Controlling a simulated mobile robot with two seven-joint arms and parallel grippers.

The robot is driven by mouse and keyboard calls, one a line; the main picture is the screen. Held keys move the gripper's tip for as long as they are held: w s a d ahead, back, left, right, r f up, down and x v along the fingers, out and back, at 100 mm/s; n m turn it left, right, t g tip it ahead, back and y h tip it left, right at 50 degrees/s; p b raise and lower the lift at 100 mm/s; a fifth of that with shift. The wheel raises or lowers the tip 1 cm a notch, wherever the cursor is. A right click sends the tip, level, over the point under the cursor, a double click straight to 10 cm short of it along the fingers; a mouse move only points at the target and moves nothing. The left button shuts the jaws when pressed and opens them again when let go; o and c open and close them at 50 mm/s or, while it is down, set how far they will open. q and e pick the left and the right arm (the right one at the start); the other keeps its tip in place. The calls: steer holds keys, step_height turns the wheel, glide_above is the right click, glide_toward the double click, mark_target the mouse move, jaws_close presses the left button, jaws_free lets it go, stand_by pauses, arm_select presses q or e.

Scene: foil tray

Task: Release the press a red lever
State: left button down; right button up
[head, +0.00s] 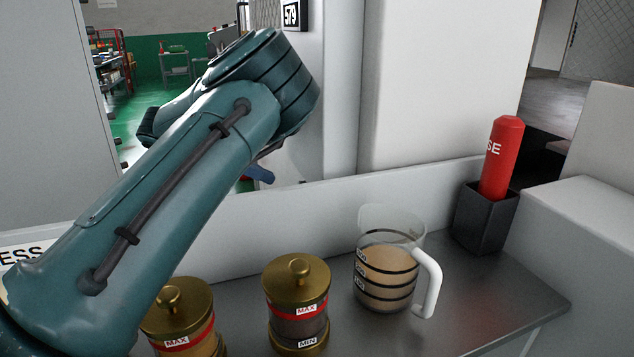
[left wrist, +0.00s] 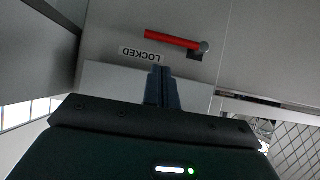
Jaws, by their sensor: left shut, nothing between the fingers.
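The red lever (left wrist: 172,38) shows in the left wrist view, fixed to a pale grey panel with a grey knob at its right end. A white label reading "LOCKED" (left wrist: 140,53), upside down in this view, sits just below it. My left gripper (left wrist: 159,70) is shut and empty, its blue-grey fingertips just below the lever in the picture and seemingly apart from it. In the head view my left arm hides most of the panel area; blue fingertips (head: 259,173) show beyond it, with a small red bit beside them. My right gripper is not in view.
A metal shelf holds two brass-lidded canisters (head: 297,270), (head: 177,308), a measuring jug of tan liquid (head: 388,272), and a red cylinder (head: 500,160) in a dark holder (head: 483,217). A low white wall (head: 420,187) runs behind them.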

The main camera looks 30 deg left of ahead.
arm_select(q)
steer(key=shift+r, duration=0.1)
stand_by(0.3)
steer(key=x, duration=1)
steer(key=shift+a, duration=0.15)
